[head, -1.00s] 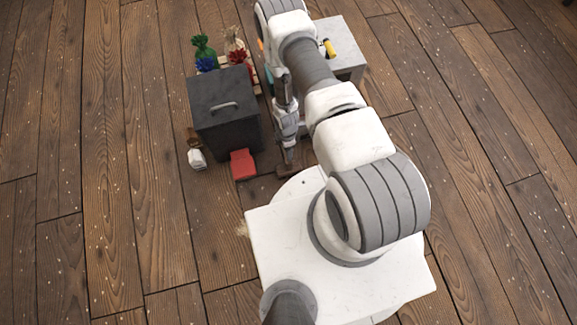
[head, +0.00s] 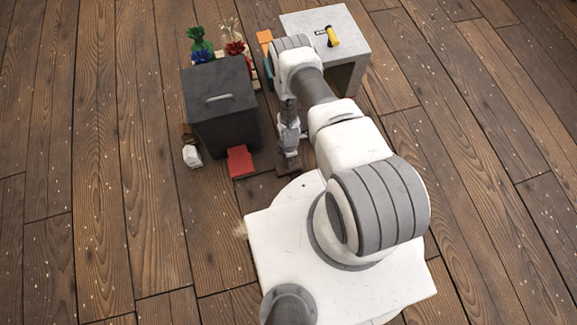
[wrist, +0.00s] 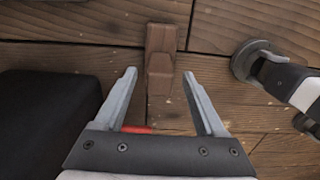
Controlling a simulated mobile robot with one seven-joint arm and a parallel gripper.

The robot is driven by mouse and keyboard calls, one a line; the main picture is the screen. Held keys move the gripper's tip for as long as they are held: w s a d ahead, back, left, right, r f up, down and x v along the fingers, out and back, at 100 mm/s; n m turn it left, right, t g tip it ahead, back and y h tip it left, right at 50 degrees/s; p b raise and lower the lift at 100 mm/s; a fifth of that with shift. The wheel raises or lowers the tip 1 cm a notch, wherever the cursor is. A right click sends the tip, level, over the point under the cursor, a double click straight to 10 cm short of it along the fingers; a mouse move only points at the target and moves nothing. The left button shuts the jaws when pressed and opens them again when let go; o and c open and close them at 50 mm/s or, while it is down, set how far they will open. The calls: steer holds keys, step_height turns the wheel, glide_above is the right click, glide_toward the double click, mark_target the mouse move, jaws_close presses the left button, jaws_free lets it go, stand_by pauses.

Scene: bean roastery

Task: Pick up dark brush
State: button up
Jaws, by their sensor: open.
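A brown, block-shaped thing with a narrower end (wrist: 160,62), which I take to be the dark brush, lies on the wooden floor in the wrist view. It also shows in the head view (head: 289,170), partly hidden below my gripper. My gripper (wrist: 160,75) is open, with its two fingers apart and nothing held between them. The near end of the brown thing appears between the fingertips, and the rest extends beyond them. I cannot tell how high the fingers are above it.
A dark bin with a handle (head: 222,107) stands left of my gripper. A red piece (head: 240,161) and a white item (head: 192,156) lie by it. A grey table (head: 347,38) holds a yellow-handled tool (head: 332,38). Floor at far left is clear.

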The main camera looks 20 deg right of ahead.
steer(key=shift+f, duration=0.35)
steer(key=shift+c, duration=0.3)
jaws_close()
stand_by(1.0)
